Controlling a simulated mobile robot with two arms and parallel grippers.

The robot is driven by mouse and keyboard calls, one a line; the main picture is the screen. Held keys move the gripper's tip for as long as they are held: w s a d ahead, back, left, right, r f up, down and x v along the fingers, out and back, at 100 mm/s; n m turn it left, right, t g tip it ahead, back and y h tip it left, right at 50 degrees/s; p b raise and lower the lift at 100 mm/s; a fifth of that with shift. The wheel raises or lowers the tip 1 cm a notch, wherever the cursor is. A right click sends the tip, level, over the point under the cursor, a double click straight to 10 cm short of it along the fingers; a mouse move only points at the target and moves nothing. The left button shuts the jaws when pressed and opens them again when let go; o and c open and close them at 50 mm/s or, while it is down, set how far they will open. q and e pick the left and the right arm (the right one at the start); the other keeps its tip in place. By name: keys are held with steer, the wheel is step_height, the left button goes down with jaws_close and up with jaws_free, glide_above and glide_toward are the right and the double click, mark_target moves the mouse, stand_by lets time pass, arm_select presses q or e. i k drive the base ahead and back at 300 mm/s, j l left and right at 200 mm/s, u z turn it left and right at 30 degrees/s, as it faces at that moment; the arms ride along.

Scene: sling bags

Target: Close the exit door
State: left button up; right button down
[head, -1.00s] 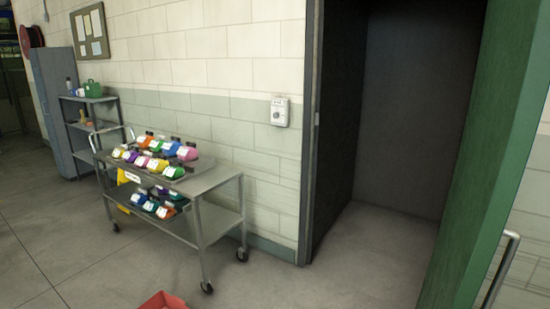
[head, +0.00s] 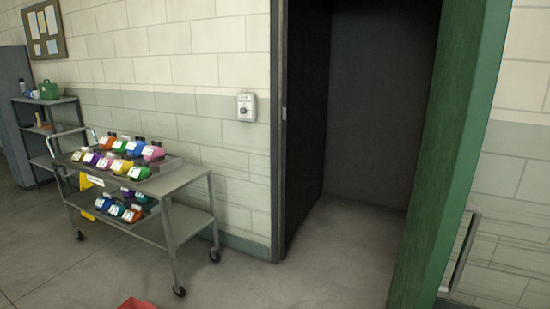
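The green exit door (head: 447,150) stands open at the right of the dark doorway, seen nearly edge-on and swung out towards me. A metal bar (head: 464,250) shows at its right side, low in the view. The doorway's dark frame (head: 279,130) is at its left, and through the opening I see a grey floor and dark walls (head: 380,110). Neither of my grippers is in view.
A metal cart (head: 185,180) with several colourful bags stands against the wall left of the doorway. A small wall box (head: 246,107) is mounted beside the frame. A red object (head: 137,304) lies at the bottom edge. The floor before the doorway is clear.

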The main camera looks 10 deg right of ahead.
mark_target(472, 33)
steer(key=k+l+z, duration=0.1)
steer(key=l, duration=0.25)
steer(key=k+l+z, duration=0.15)
steer(key=l, duration=0.25)
steer(key=k+l+z, duration=0.1)
steer(key=l, duration=0.25)
steer(key=k+l+z, duration=0.15)
steer(key=l, duration=0.25)
steer(key=k+l+z, duration=0.1)
steer(key=l, duration=0.35)
